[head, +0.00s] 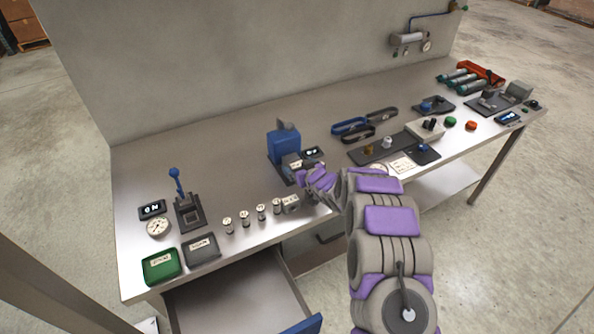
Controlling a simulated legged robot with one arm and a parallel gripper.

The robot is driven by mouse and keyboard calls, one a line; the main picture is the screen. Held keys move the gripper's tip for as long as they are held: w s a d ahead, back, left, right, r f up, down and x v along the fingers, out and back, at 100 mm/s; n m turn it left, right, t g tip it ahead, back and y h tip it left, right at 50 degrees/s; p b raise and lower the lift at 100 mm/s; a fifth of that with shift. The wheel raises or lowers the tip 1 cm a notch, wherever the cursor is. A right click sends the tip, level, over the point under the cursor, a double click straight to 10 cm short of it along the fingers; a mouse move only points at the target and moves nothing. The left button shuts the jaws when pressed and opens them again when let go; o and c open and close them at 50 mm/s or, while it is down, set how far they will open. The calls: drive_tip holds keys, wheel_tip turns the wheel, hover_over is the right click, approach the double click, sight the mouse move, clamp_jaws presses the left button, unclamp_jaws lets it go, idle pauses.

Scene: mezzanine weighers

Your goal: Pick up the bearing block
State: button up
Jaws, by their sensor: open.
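A small grey block with a dark round opening (291,204), which looks like the bearing block, sits near the front edge of the bench, at the right end of a row of small metal cylinders (261,212). My gripper (308,177) with its purple fingers is a little behind and to the right of it, in front of a blue press-like device (284,144). The gripper is open and I see nothing held in it. My arm hides part of the bench just right of the block. Whether the fingers touch the device's base cannot be told.
The steel bench (140,185) has a tall back panel. At left are a lever device (187,207), a dial gauge (158,227), a green bin (161,266) and a grey bin (201,250). An open drawer (240,305) juts out in front. Belts (350,126) and fixtures stand at right.

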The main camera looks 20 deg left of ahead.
drive_tip(key=shift+a, duration=0.25)
drive_tip(key=shift+c, duration=0.3)
drive_tip(key=shift+d+r, duration=0.2)
drive_tip(key=shift+d, duration=0.55)
drive_tip(key=c, duration=0.6)
drive_tip(key=shift+a+f, duration=0.15)
drive_tip(key=shift+a, duration=0.15)
drive_tip(key=c, duration=0.5)
drive_tip(key=shift+c, duration=1.1)
wheel_tip(320, 180, up, 10)
drive_tip(key=p, duration=0.7)
drive_tip(key=s+d+r+m+t+h+b, duration=0.1)
drive_tip(key=s+d+r+m+h, duration=0.1)
drive_tip(key=d, duration=1.2)
drive_tip(key=s+d+r+m+t+h+b, duration=0.1)
drive_tip(key=s+d+r+m+t+h, duration=0.1)
drive_tip(key=d, duration=1.2)
drive_tip(key=s+d+r+m+t+h+b, duration=0.1)
drive_tip(key=d+r+m+h, duration=0.3)
drive_tip(key=d, duration=1)
drive_tip(key=shift+s+d+m+t+h, duration=0.3)
drive_tip(key=shift+s+m+t+h, duration=0.25)
drive_tip(key=shift+m+h, duration=0.5)
